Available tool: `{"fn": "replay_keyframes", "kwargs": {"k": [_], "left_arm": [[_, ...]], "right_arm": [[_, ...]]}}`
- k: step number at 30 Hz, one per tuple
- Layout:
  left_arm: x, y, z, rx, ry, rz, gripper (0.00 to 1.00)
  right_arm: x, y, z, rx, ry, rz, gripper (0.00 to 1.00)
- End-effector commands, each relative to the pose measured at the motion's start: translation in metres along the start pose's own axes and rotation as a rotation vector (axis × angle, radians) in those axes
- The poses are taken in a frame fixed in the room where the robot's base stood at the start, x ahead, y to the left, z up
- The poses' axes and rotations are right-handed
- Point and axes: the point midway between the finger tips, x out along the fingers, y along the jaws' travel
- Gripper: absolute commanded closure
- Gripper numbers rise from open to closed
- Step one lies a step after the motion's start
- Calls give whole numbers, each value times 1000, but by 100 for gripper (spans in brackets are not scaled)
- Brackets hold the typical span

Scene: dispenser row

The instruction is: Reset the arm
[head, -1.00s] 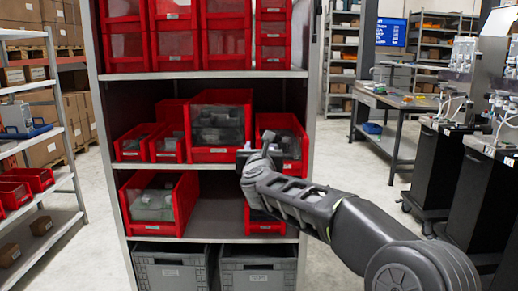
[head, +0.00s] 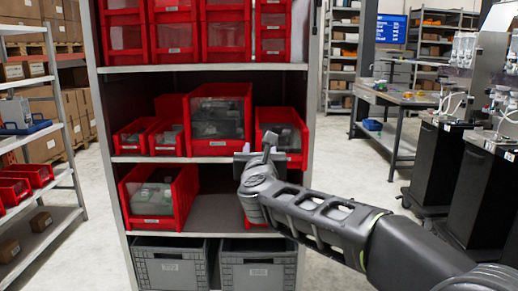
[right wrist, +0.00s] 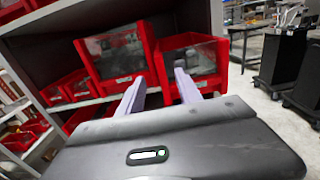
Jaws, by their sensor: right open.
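My right arm reaches in from the lower right of the head view. My right gripper (head: 258,150) is in front of the shelf rack (head: 310,180), at the height of the middle shelf's right red bin (head: 283,125). In the right wrist view the two fingers of the right gripper (right wrist: 160,88) stand apart with nothing between them, and the red bins (right wrist: 112,56) lie beyond them. Whether the fingertips touch a bin I cannot tell. My left gripper is not in view.
Red bins fill the rack's shelves, with grey crates (head: 258,265) at the bottom. A side shelf (head: 72,150) stands at left. A workbench (head: 400,101) and black dispenser stands (head: 437,165) are at right. Bare floor lies between rack and bench.

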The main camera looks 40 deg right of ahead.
Motion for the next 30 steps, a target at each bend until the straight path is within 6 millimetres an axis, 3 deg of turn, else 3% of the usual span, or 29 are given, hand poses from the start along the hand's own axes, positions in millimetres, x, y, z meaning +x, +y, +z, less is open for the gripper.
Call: {"fn": "replay_keyframes", "kwargs": {"k": [17, 20, 23, 26, 30], "left_arm": [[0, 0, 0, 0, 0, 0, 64], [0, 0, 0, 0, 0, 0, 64], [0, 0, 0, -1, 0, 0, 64], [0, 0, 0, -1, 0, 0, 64], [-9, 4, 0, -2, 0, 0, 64]], "right_arm": [[0, 0, 0, -26, -1, 0, 58], [0, 2, 0, -114, -1, 7, 58], [0, 10, 0, -318, -15, 34, 58], [-3, 30, -22, -663, -30, 99, 58], [-6, 89, -114, -1266, -36, 312, 58]]}}
